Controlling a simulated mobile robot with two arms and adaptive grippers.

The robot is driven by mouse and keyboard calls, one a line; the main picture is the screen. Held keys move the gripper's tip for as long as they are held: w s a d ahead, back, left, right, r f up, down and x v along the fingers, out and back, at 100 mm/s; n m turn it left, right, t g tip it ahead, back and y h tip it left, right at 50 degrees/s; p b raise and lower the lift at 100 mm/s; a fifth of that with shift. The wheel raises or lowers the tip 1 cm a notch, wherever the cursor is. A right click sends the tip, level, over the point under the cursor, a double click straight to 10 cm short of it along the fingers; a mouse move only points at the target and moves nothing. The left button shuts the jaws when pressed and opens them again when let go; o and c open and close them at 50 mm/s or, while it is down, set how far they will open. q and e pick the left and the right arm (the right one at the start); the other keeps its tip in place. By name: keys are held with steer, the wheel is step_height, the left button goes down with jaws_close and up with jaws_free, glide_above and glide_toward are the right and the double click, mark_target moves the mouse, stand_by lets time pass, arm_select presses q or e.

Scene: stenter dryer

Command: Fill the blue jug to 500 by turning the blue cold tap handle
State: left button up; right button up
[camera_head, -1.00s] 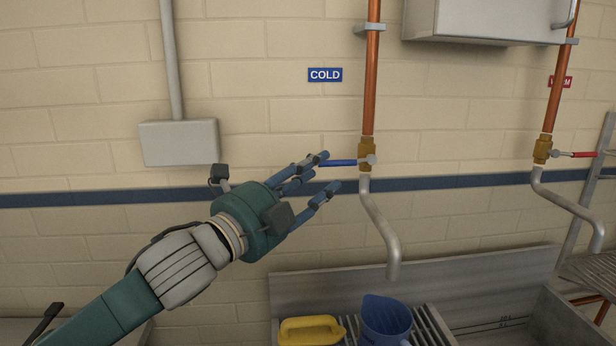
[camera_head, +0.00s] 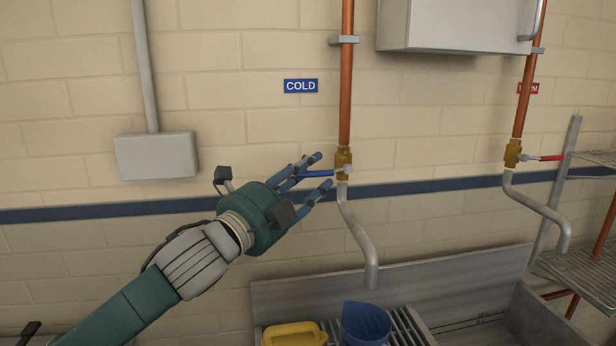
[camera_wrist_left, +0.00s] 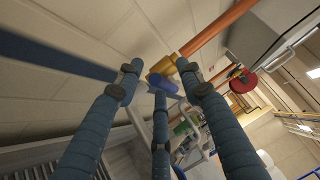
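The blue cold tap handle (camera_head: 318,174) points left from the brass valve (camera_head: 343,163) under the COLD sign. My left gripper (camera_head: 322,171) is around the handle, with its fingers spread apart above and below it. In the left wrist view the blue handle end (camera_wrist_left: 162,83) shows between the separated fingers (camera_wrist_left: 158,85); I cannot tell whether any finger touches it. The blue jug (camera_head: 365,325) stands on the slatted rack, below the grey spout (camera_head: 371,275). No water shows from the spout. The jug's scale and level are not visible. My right gripper is out of view.
A second tap with a red handle (camera_head: 546,158) is to the right, beside a wire shelf (camera_head: 590,265). A grey wall box (camera_head: 155,156) is left. The metal sink (camera_head: 480,318) is at lower right.

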arm_select(q)
jaws_close()
stand_by(1.0)
